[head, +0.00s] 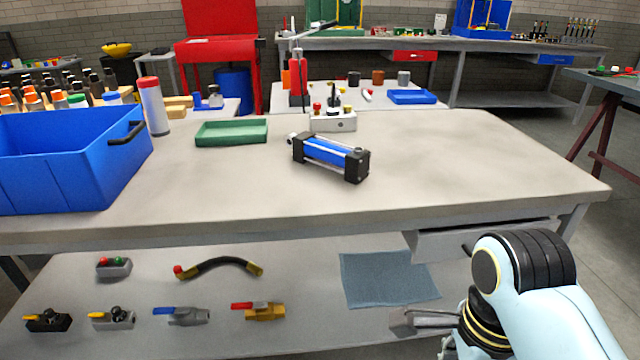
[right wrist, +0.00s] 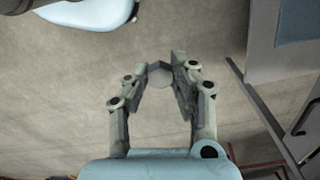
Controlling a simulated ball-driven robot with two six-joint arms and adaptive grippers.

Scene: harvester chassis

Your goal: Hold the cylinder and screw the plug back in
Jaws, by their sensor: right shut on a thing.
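The blue cylinder (head: 328,152) with black end blocks lies on the bench top, slanting from upper left to lower right. My right gripper (head: 425,320) is low in front of the bench, well below and to the right of the cylinder. In the right wrist view my right gripper (right wrist: 161,82) is shut on a small grey rounded piece, likely the plug (right wrist: 160,76), held between the fingertips. The plug cannot be made out in the head view. My left gripper is in neither view.
A green tray (head: 232,132), a blue bin (head: 70,165) and a white block with knobs (head: 333,121) stand around the cylinder. The bench top right of the cylinder is clear. A lower shelf (head: 215,280) holds valves, a hose and a blue cloth (head: 388,279). A drawer (head: 485,240) sits under the bench.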

